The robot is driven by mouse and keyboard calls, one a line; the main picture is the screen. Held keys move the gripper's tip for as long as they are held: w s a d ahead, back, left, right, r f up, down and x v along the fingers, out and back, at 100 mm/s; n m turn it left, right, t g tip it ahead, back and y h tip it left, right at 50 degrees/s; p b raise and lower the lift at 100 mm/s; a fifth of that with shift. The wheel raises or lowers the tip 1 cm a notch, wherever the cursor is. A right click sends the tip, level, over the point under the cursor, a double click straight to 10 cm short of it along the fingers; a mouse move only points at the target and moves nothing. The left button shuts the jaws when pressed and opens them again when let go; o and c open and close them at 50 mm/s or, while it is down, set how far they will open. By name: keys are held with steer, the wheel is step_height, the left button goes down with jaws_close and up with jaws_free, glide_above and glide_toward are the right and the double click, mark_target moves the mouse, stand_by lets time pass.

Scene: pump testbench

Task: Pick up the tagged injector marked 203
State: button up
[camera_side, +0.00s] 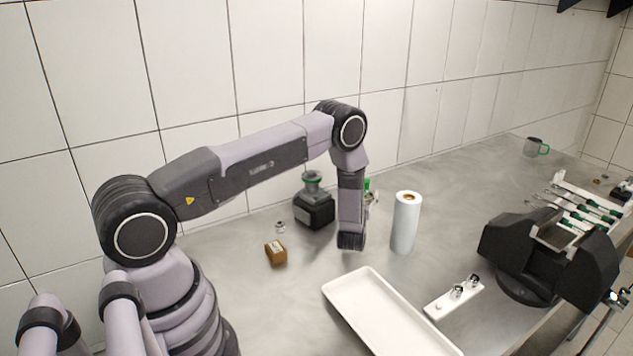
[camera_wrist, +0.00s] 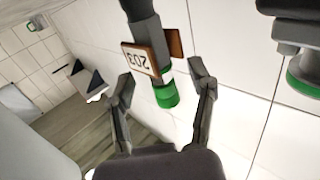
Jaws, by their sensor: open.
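The injector marked 203 (camera_wrist: 166,92) shows in the wrist view, with a dark grey body, a white tag in a brown frame and a green end. The number reads upside down there. My gripper (camera_wrist: 161,76) is open, with one finger on each side of the injector's green end. Gaps show between the fingers and the injector. In the side view a bit of green (camera_side: 367,184) shows behind my wrist, probably the same injector. My wrist hides most of my gripper there.
A black device with a green ring (camera_side: 314,208) stands close left of my wrist, a paper roll (camera_side: 405,225) close right. A brown block (camera_side: 276,253), white tray (camera_side: 345,308), small white holder (camera_side: 440,307), black stand (camera_side: 500,245) and mug (camera_side: 534,147) are around. Bare metal lies between them.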

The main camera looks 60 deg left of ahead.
steer(key=shift+x, duration=0.8)
jaws_close()
